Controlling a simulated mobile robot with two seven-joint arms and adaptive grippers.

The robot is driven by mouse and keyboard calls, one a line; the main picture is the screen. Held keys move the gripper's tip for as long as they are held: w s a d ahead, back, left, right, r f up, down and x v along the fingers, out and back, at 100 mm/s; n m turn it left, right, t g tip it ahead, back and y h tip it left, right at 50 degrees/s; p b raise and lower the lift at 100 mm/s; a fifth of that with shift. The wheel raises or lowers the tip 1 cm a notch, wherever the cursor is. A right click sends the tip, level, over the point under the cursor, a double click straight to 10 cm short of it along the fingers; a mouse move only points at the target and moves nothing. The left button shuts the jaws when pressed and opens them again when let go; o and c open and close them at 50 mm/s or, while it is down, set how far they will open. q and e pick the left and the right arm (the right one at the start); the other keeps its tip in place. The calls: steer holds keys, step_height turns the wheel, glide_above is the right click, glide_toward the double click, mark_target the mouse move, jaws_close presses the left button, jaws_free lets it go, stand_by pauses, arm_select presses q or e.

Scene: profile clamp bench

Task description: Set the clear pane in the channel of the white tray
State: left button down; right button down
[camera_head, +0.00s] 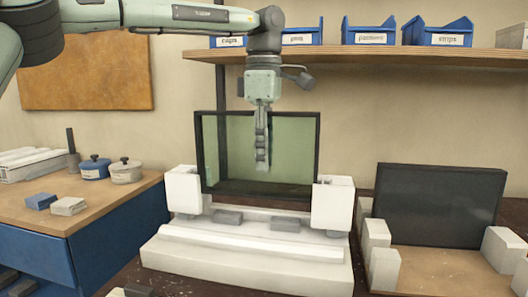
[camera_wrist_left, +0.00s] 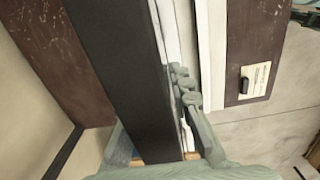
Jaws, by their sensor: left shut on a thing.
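The clear pane (camera_head: 292,150), greenish and see-through in a dark frame, stands upright in the head view. It is between the two white end blocks of the white tray (camera_head: 250,262). My left gripper (camera_head: 262,165) comes down from above, shut on the pane's upper frame, with one finger showing in front of the glass. In the left wrist view the dark frame (camera_wrist_left: 125,75) runs past the gripper's finger (camera_wrist_left: 190,95); the other finger is largely hidden. I cannot tell whether the lower edge sits in the channel. My right gripper is not in view.
A dark panel (camera_head: 436,205) stands on a wooden base with white blocks at right. A shelf with blue bins (camera_head: 368,32) hangs above. At left, a side bench (camera_head: 95,202) holds two small pots and small blocks.

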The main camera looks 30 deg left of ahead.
mark_target(264, 197)
arm_select(q)
steer(key=shift+f+b, duration=0.3)
steer(key=shift+f, duration=0.25)
steer(key=shift+f+b, duration=0.35)
steer(key=shift+f, duration=0.35)
steer(key=shift+f+b, duration=0.5)
steer(key=shift+f, duration=0.55)
steer(key=c, duration=1.3)
jaws_free()
steer(key=shift+f, duration=0.15)
